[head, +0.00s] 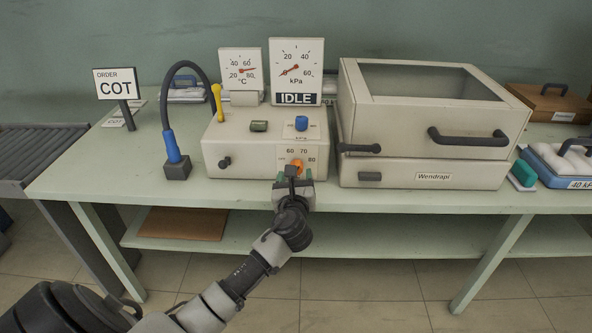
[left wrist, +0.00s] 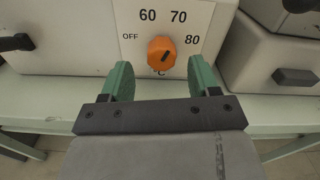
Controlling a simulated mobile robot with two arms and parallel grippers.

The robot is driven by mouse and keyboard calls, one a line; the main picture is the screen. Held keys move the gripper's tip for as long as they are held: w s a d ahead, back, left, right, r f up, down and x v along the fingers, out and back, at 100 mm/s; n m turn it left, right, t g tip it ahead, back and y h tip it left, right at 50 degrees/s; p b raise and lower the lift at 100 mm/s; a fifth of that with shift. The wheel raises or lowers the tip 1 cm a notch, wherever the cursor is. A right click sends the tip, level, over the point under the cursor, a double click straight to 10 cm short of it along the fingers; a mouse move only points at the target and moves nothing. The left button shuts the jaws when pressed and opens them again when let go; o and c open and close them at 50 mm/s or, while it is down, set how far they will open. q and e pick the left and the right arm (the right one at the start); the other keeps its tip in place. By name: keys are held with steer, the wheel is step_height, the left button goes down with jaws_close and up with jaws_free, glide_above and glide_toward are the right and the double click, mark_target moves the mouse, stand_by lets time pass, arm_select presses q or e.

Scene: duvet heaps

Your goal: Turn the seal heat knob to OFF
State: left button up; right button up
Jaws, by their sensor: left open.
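The orange seal heat knob (head: 297,167) sits low on the front of the cream control box. In the left wrist view the knob (left wrist: 161,53) has OFF on its left, 60 and 70 above, 80 on its right and °C below. Its dark mark slants up and right, towards the 70 to 80 side, away from OFF. My left gripper (head: 293,184) is just in front of the knob. Its green fingers (left wrist: 160,76) are open, one on each side of the knob and slightly below it, with visible gaps. My right gripper is not in view.
The control box (head: 231,150) carries a °C dial (head: 241,70), a kPa dial (head: 296,66) reading near 0 and an IDLE sign. A lidded chamber (head: 421,172) stands close on the right.

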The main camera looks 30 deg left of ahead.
arm_select(q)
steer(key=x, duration=0.2)
steer(key=shift+w+a, duration=0.1)
steer(key=shift+w, duration=0.25)
steer(key=shift+w+a, duration=0.35)
steer(key=shift+w, duration=0.2)
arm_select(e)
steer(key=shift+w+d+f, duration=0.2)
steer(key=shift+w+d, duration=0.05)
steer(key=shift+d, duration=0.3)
arm_select(q)
steer(key=c, duration=0.9)
